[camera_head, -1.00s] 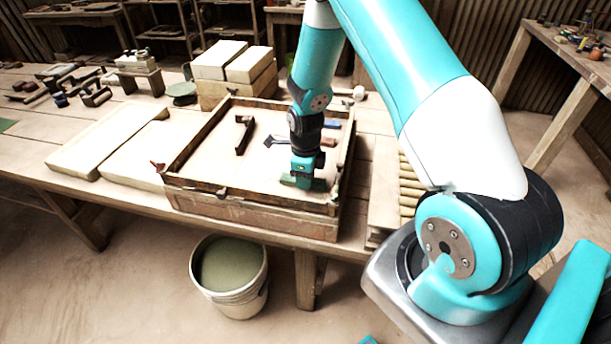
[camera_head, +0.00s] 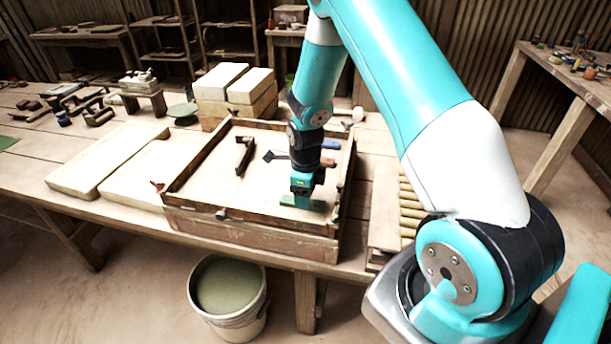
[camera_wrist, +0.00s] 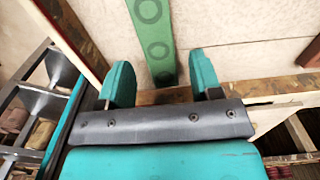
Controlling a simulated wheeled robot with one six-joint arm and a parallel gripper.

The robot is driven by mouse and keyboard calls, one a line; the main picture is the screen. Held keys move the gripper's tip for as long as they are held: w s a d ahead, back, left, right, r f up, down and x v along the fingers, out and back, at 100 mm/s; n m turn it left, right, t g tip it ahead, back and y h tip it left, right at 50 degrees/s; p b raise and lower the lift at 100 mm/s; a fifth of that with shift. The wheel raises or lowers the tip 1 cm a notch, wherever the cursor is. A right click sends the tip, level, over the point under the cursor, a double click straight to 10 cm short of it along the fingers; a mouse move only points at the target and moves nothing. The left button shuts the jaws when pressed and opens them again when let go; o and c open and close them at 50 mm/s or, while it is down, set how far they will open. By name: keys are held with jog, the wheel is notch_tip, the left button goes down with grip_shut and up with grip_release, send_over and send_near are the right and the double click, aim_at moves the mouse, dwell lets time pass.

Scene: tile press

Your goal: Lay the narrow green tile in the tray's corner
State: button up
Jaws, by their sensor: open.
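The narrow green tile (camera_head: 302,202) lies flat on the pale bed inside the wooden tray (camera_head: 250,228), near its front right corner. In the wrist view the tile (camera_wrist: 153,30) shows ring marks, and its near end is close to the tray's wooden wall; a strip of bare bed shows between it and the side wall (camera_wrist: 72,35). I cannot tell if the end touches the wall. My gripper (camera_head: 303,192) is just above the tile, pointing down. In the wrist view its fingers (camera_wrist: 162,76) are apart, one on each side of the tile's line, not gripping it.
A dark bar (camera_head: 243,157) and a dark flat tool (camera_head: 275,156) lie in the tray. A blue piece (camera_head: 330,145) lies near its right wall. Pale slabs (camera_head: 105,160) lie to the left, stacked blocks (camera_head: 250,86) behind. A bucket (camera_head: 228,290) stands on the floor.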

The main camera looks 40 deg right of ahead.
notch_tip(320, 180, up, 10)
jog(key=b, duration=0.1)
jog(key=s+a+r+n+y, duration=0.2)
jog(key=s+a+r+n, duration=0.4)
jog(key=a+r+n, duration=0.5)
jog(key=s+a+r+n+y, duration=0.1)
jog(key=s+a+r+n, duration=0.1)
jog(key=s+a+n, duration=0.3)
jog(key=s+a+r+n+y, duration=0.1)
jog(key=s+a+r+n, duration=0.2)
jog(key=s+a+n, duration=0.3)
jog(key=s+n, duration=0.5)
jog(key=n, duration=0.8)
jog(key=shift+s+a+n, duration=0.15)
jog(key=shift+a+n, duration=0.1)
jog(key=shift+n, duration=0.05)
jog(key=shift+r, duration=0.1)
